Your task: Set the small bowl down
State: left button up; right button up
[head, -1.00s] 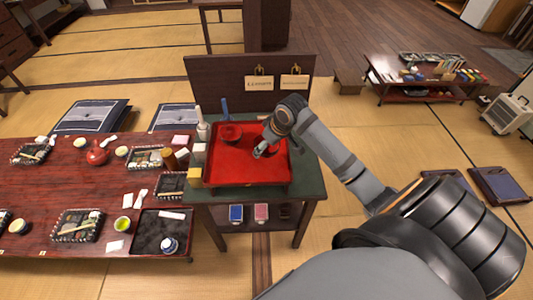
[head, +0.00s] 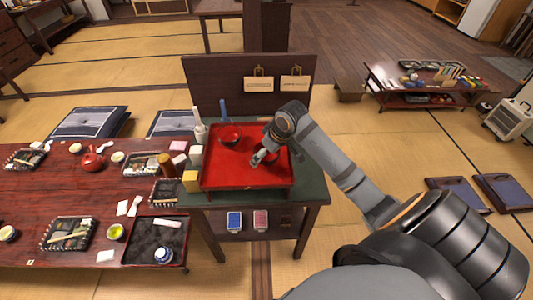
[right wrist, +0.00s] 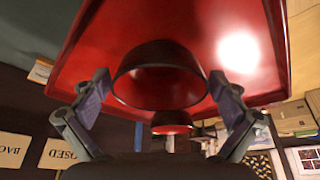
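The small bowl (right wrist: 160,75), dark outside and red inside, is between the two fingers of my right gripper (right wrist: 161,85) in the right wrist view. The fingers are spread to the bowl's width and appear to press on its sides. In the head view my right gripper (head: 262,158) is over the right part of the red tray (head: 245,178) and mostly hides the bowl. I cannot tell whether the bowl touches the tray. Another red bowl (head: 230,134) stands at the tray's back left; it also shows in the right wrist view (right wrist: 172,124). My left gripper is out of view.
The tray lies on a dark green stand (head: 312,185) with a dark back panel (head: 220,90) carrying two signs. White bottles (head: 200,132) and a yellow block (head: 191,181) stand left of the tray. A low red table (head: 50,195) with dishes is at the left. The tray's front middle is clear.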

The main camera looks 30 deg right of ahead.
jog(key=p+v, duration=0.1)
jog(key=v, duration=1)
jog(key=shift+d+r, duration=0.15)
jog(key=shift+s+r, duration=0.25)
jog(key=shift+r, duration=0.25)
